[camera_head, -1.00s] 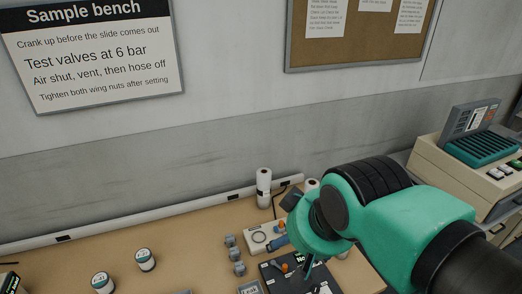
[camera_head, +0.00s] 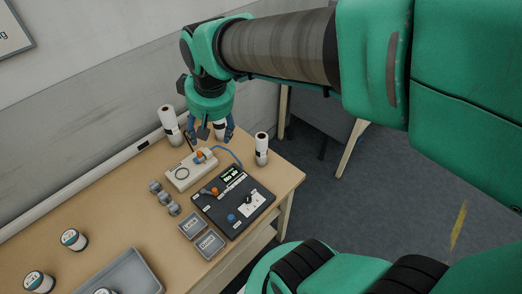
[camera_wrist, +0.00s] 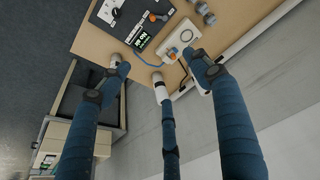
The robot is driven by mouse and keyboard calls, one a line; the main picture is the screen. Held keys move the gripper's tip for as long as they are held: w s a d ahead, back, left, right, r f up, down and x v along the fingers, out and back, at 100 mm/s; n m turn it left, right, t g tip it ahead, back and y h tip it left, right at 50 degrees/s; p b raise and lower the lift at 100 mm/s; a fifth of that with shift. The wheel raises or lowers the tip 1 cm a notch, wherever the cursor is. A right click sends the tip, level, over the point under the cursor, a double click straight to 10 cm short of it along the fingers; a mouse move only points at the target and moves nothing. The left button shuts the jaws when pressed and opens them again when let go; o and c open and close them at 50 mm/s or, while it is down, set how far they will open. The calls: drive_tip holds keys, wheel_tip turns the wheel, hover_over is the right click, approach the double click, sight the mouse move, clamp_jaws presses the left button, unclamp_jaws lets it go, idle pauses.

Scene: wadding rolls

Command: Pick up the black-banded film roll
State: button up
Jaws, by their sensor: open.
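Three white film rolls stand upright at the back of the bench: a left roll (camera_head: 167,117), a middle roll (camera_head: 220,132) and a right roll (camera_head: 261,143). In the wrist view my gripper (camera_wrist: 160,72) has spread blue fingers with nothing held. The middle roll (camera_wrist: 161,92) shows between them, and the right roll is largely behind the left finger.
A black panel (camera_head: 248,215), a white device (camera_head: 180,179) with a blue hose, and several grey weights (camera_head: 164,198) lie in front of the rolls. Labelled jars (camera_head: 73,239) and a grey tray (camera_head: 140,270) are nearer. The wall rises close behind the rolls.

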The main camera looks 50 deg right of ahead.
drive_tip(key=w+d+f+g, duration=0.1)
drive_tip(key=w+d+f, duration=0.4)
drive_tip(key=d, duration=0.2)
drive_tip(key=m+g, duration=0.3)
approach(262, 137)
drive_tip(key=shift+y, duration=0.4)
wheel_tip(262, 137, down, 7)
drive_tip(key=shift+w+d+r, duration=0.1)
drive_tip(key=shift+d+r, duration=0.05)
drive_tip(key=shift+d+f, duration=0.3)
drive_tip(key=shift+f, duration=0.2)
drive_tip(key=shift+f, duration=0.1)
drive_tip(key=shift+f+b, duration=0.85)
drive_tip(key=shift+f, duration=3.35)
